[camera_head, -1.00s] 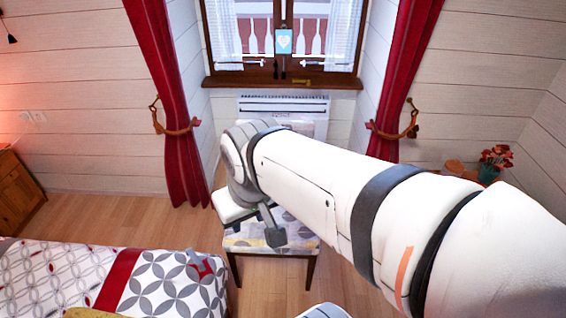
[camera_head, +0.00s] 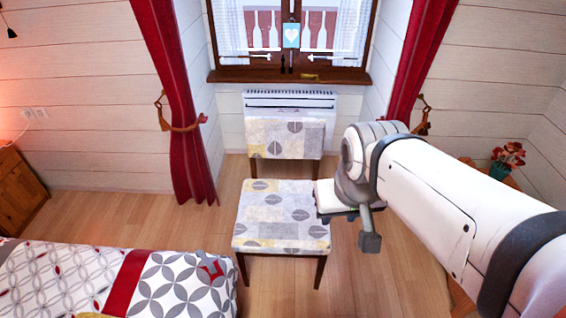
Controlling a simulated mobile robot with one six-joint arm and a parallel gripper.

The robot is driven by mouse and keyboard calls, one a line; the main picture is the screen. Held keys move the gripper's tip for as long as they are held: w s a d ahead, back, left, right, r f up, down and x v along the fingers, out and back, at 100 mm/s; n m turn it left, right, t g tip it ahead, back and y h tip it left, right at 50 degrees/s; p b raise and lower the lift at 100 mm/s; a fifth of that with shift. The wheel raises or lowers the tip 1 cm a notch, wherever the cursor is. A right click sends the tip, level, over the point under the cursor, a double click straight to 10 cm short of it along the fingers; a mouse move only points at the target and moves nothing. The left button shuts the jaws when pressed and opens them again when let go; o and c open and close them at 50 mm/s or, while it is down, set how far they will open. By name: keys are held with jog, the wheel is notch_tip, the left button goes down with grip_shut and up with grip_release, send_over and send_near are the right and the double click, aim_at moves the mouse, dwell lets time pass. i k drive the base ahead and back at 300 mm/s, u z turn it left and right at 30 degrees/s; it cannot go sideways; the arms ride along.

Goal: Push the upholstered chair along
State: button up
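The upholstered chair (camera_head: 278,222) stands on the wooden floor in front of the window, its seat toward me. Its grey, cream and yellow leaf-print backrest (camera_head: 287,138) is on the far side, near the radiator. Its dark front legs show below the seat. My gripper (camera_head: 345,217) is at the right edge of the seat, partly hidden by my own wrist. I cannot tell whether it touches the chair or how its fingers stand.
A bed (camera_head: 65,280) with a patterned cover lies at the lower left, close to the chair's left front leg. A white radiator (camera_head: 290,105) is behind the backrest. Red curtains (camera_head: 182,130) flank the window. Flowers (camera_head: 507,157) stand at the right. Floor is bare left of the chair.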

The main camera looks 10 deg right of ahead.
aim_at(276, 218)
jog(key=u, duration=0.05)
jog(key=k, duration=1.15)
jog(key=z, duration=0.55)
jog(key=i, duration=1.5)
jog(key=u, duration=0.35)
jog(key=i, duration=0.75)
jog(key=u, duration=0.5)
jog(key=k, duration=0.9)
jog(key=u, duration=0.15)
jog(key=i, duration=0.65)
